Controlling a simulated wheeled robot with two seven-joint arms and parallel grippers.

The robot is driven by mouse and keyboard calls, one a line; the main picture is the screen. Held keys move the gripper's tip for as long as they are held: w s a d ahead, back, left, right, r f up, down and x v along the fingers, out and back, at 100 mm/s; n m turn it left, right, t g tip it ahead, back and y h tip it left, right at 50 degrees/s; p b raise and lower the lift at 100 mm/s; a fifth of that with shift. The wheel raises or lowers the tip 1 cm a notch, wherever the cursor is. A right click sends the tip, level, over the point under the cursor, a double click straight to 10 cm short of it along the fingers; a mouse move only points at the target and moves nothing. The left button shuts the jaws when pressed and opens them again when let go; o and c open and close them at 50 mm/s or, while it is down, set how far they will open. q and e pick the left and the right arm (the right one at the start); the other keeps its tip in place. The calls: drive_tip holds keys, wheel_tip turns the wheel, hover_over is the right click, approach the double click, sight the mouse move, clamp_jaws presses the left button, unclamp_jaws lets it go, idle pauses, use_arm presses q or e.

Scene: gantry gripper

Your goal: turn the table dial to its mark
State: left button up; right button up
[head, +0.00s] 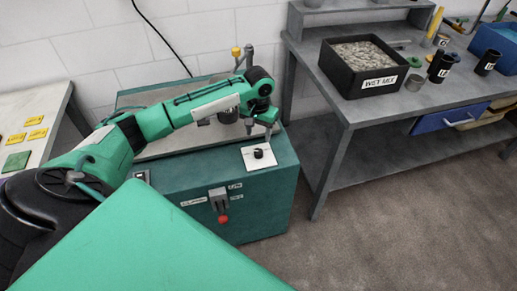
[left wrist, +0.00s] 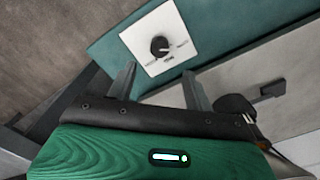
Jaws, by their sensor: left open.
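The table dial is a small black knob (head: 258,153) on a white square plate (head: 249,164), set on the right end of the teal cabinet's top. The knob also shows in the left wrist view (left wrist: 159,46), with a light pointer line toward the right and small print around it, too small to read. My left gripper (head: 258,130) is open just above and behind the knob in the head view. In the left wrist view its two fingers (left wrist: 159,74) stand apart, with the plate beyond them and nothing between them. My right gripper is not in view.
The teal cabinet (head: 262,200) has a red-tipped lever (head: 222,218) on its front. A grey workbench (head: 345,108) at right holds a black bin of gravel labelled WET MIX (head: 362,80). A pale table (head: 35,105) with yellow tags stands at left. Floor at front right is clear.

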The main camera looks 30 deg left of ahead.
sight(258, 151)
use_arm(q)
wheel_tip(258, 151, down, 8)
drive_tip(key=shift+r, duration=0.1)
drive_tip(key=shift+f, duration=0.65)
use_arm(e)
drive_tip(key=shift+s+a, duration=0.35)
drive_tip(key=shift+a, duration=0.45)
use_arm(q)
drive_tip(key=c, duration=0.9)
drive_tip(key=shift+c, duration=0.3)
drive_tip(key=shift+r, duration=0.1)
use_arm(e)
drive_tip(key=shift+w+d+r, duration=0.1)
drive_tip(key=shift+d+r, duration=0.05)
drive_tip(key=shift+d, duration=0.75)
